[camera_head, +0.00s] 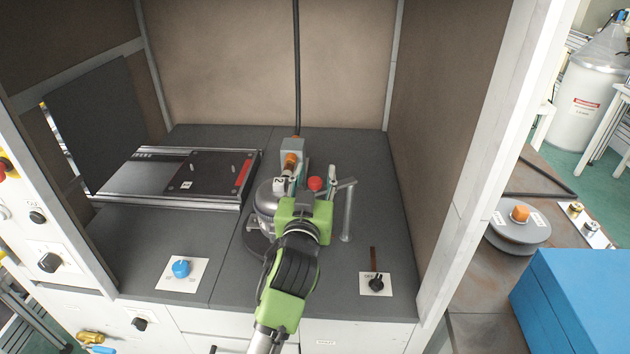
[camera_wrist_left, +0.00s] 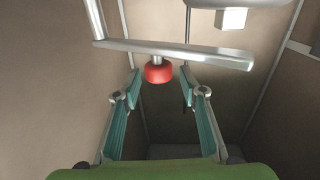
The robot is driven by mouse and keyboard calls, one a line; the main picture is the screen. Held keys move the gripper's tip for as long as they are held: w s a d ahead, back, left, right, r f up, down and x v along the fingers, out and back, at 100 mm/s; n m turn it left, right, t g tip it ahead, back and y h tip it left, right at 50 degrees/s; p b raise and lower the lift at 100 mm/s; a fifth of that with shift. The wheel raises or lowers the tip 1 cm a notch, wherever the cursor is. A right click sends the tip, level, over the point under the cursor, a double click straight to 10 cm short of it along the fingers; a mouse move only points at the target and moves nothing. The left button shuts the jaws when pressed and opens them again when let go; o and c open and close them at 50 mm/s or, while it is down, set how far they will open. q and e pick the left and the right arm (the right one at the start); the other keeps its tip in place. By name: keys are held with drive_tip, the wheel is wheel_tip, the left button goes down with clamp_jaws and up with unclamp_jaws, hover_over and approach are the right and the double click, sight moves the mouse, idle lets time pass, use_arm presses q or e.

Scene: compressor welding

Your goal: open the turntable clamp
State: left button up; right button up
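The clamp (camera_head: 347,212) has a silver post and a horizontal bar on the right side of the turntable (camera_head: 254,240). Its red knob (camera_head: 315,184) shows at my left gripper (camera_head: 317,172). In the left wrist view the bar (camera_wrist_left: 190,52) crosses above, with the red knob (camera_wrist_left: 158,72) under it. The left gripper (camera_wrist_left: 159,80) is open there. Its teal fingertips stand on either side of the knob in the picture, with gaps; I cannot tell the depth between them. A grey compressor (camera_head: 267,197) sits on the turntable, partly hidden by my arm. My right gripper is not in view.
A welding torch with an orange part (camera_head: 291,160) stands close behind the compressor. A sliding plate (camera_head: 165,178) lies at left. A blue knob (camera_head: 181,268) and a black switch (camera_head: 376,283) are on the front worktop. Booth walls stand on both sides.

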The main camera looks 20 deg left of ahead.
sight(315, 180)
use_arm(q)
wheel_tip(315, 180, up, 8)
drive_tip(key=shift+r, duration=0.25)
